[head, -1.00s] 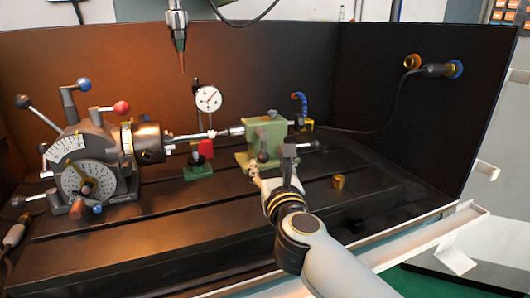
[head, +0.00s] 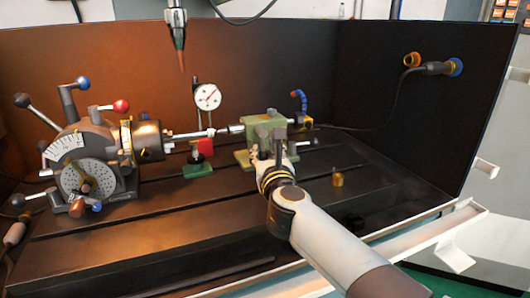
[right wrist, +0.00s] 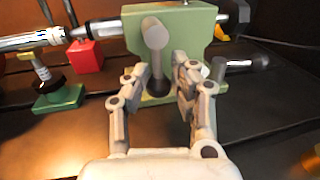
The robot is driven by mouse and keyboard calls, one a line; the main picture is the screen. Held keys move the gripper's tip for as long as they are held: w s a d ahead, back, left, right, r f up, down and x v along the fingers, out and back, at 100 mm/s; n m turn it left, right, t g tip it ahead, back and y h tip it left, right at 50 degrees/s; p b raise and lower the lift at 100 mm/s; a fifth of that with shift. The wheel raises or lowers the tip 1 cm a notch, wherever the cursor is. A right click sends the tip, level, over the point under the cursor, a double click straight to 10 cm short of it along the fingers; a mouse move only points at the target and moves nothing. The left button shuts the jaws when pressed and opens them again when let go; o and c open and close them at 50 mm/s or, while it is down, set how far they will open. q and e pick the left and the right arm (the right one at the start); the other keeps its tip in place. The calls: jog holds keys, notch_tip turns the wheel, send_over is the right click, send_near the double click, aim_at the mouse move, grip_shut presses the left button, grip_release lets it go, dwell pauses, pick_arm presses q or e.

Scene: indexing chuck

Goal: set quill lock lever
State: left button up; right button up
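The green tailstock (head: 262,125) stands at the middle right of the bed in the head view, and its green body (right wrist: 196,22) fills the upper middle of the right wrist view. My right gripper (right wrist: 157,88) is open, one finger on each side of the lever, with gaps visible on both sides. In the head view the right gripper (head: 270,152) overlaps the tailstock's front. My left gripper is out of view.
The indexing head (head: 90,165) with chuck (head: 147,141) stands left, with a bar towards the tailstock. A dial gauge (head: 207,97) and red-topped green stand (head: 198,168) lie between. Another dark handle (right wrist: 240,63) projects right of the tailstock. A brass piece (head: 338,179) stands on the bed.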

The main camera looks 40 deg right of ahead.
jog(key=shift+a, duration=0.1)
grip_shut()
jog(key=shift+d+n, duration=0.2)
jog(key=shift+n, duration=0.6)
jog(key=shift+s+d+n+t, duration=0.1)
jog(key=shift+d+n+t, duration=0.2)
jog(key=shift+n, duration=0.6)
jog(key=n, duration=0.1)
jog(key=d+n, duration=0.1)
jog(key=n, duration=0.1)
jog(key=shift+s+r+t, duration=0.1)
jog(key=shift+t, duration=0.2)
jog(key=n, duration=0.3)
jog(key=d+r+n+t, duration=0.1)
jog(key=n, duration=0.1)
jog(key=shift+s+d+y, duration=0.1)
jog(key=shift+s+y, duration=0.05)
jog(key=shift+y, duration=0.25)
jog(key=shift+d+r+n, duration=0.1)
jog(key=shift+r+n, duration=0.1)
jog(key=shift+n, duration=0.45)
jog(key=shift+d+r+n, duration=0.1)
jog(key=shift+r+n, duration=0.05)
jog(key=shift+n, duration=0.5)
jog(key=shift+d+r+n+t+y, duration=0.1)
jog(key=shift+r+n+t+y, duration=0.15)
jog(key=shift+n, duration=0.25)
jog(key=o, duration=0.8)
grip_release()
jog(key=shift+f, duration=0.15)
